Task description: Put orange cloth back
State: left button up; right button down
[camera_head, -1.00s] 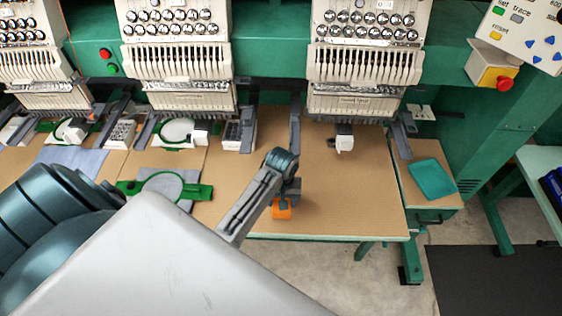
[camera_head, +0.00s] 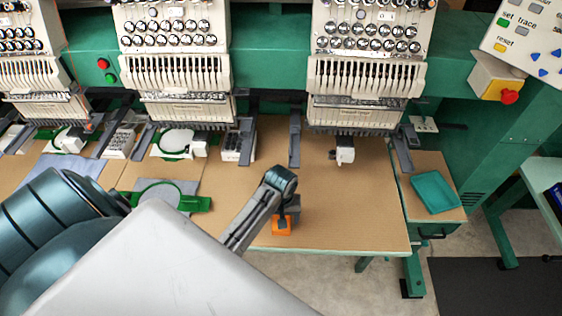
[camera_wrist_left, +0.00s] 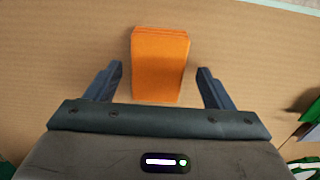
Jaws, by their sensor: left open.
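The orange cloth (camera_head: 281,227) is a small folded rectangle lying on the brown table top near its front edge. In the left wrist view the cloth (camera_wrist_left: 160,65) lies flat, ahead of and between the two fingers. My left gripper (camera_head: 284,218) is above it, pointing down, and partly hides it in the head view. In the left wrist view the left gripper (camera_wrist_left: 160,88) is open, with a gap on both sides of the cloth. My right gripper does not show.
Embroidery heads (camera_head: 365,80) overhang the table's back. The table right of the cloth is clear.

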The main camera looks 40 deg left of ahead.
pick_arm(q)
notch_tip(320, 180, up, 6)
jog(key=shift+s+f+b, duration=0.1)
jog(key=shift+b, duration=0.85)
notch_tip(320, 180, up, 5)
jog(key=p, duration=0.2)
jog(key=shift+p, duration=0.35)
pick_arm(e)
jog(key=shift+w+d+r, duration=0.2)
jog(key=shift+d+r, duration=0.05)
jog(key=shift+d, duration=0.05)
